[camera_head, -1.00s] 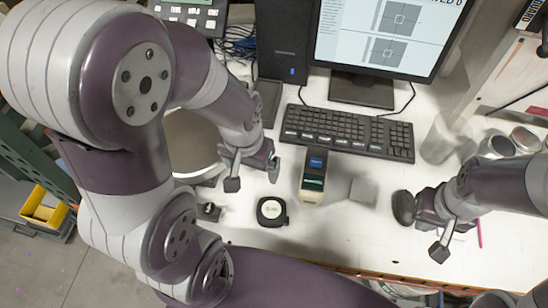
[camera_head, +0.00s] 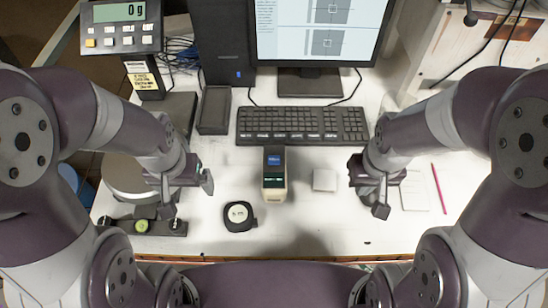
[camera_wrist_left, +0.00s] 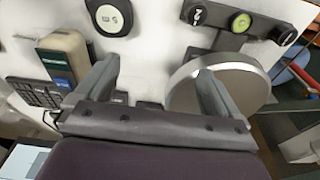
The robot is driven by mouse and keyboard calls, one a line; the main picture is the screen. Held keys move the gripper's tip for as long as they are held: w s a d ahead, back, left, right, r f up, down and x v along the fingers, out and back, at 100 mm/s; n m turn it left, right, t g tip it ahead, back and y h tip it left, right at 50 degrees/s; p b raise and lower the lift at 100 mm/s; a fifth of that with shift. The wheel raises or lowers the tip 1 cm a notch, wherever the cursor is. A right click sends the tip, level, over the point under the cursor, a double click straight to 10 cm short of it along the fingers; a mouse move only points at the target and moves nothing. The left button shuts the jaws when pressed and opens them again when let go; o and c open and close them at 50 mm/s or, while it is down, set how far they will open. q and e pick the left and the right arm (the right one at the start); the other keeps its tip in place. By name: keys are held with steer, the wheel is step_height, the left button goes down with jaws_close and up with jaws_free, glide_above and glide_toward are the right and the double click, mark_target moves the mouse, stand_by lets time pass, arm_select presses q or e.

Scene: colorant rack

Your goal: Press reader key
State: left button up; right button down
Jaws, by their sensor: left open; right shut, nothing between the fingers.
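The reader looks to be the small beige upright device (camera_head: 274,190) with a blue screen, standing at the middle of the table in front of the keyboard. It also shows at the left of the left wrist view (camera_wrist_left: 66,44). Its key is too small to make out. My left gripper (camera_head: 188,196) is open and empty, to the left of the reader and apart from it. In the left wrist view its fingers (camera_wrist_left: 155,88) are spread with nothing between them. My right gripper (camera_head: 368,190) is shut and empty, to the right of the reader and a pale square block (camera_head: 324,180).
A black round puck-like item (camera_head: 239,216) lies left of the reader. A keyboard (camera_head: 300,125) and monitor (camera_head: 318,35) stand behind. A scale display (camera_head: 120,25) reads 0 g. A round pan (camera_head: 126,178) and a dark bar with round dials (camera_head: 150,227) are at left.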

arm_select(q)
jaws_close()
steer(key=shift+r, duration=0.1)
stand_by(1.6)
